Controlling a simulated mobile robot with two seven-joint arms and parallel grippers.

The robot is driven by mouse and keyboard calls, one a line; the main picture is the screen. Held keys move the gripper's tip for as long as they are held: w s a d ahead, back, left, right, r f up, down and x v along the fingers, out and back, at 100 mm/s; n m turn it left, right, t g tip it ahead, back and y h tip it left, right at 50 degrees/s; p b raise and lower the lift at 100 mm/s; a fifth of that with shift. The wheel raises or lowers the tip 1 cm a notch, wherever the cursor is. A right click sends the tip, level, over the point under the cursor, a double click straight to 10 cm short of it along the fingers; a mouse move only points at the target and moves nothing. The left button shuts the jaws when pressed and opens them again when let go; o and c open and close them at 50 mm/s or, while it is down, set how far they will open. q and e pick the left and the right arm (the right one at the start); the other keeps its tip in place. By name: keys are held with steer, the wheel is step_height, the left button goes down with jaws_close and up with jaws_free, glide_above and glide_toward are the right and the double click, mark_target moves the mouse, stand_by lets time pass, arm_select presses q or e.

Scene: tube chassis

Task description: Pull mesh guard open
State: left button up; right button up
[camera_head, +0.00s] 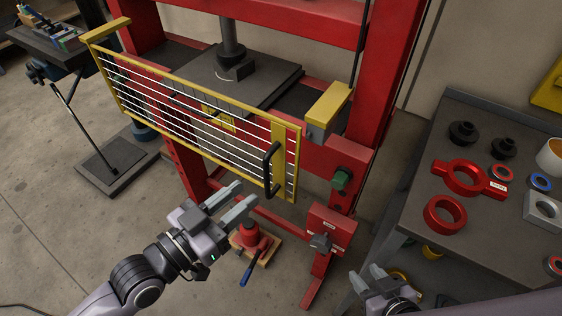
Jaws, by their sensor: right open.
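The mesh guard (190,112), a yellow frame with thin pale bars, stands across the front of the red press. A black upright handle (270,168) is on its right end, beside a wide yellow strip. A yellow-topped block (328,108) sits on the press just behind and right of that end. My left gripper (247,193) is open and empty, below and left of the handle, with its fingers pointing toward it and apart from it in the picture. My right gripper (367,271) is open and empty at the bottom, beside the bench.
The red press frame (385,75) rises behind the guard. A red jack (248,238) with a blue handle stands on the floor below. A dark bench (415,205) with red rings and other parts is at right. Open floor (60,230) lies at left.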

mark_target(265, 178)
arm_select(q)
steer(key=shift+w+d+r, duration=0.15)
steer(key=shift+w+d, duration=0.2)
steer(key=shift+d, duration=0.1)
steer(key=shift+p+x, duration=0.3)
steer(key=shift+x, duration=2.8)
steer(key=shift+c, duration=0.3)
jaws_close()
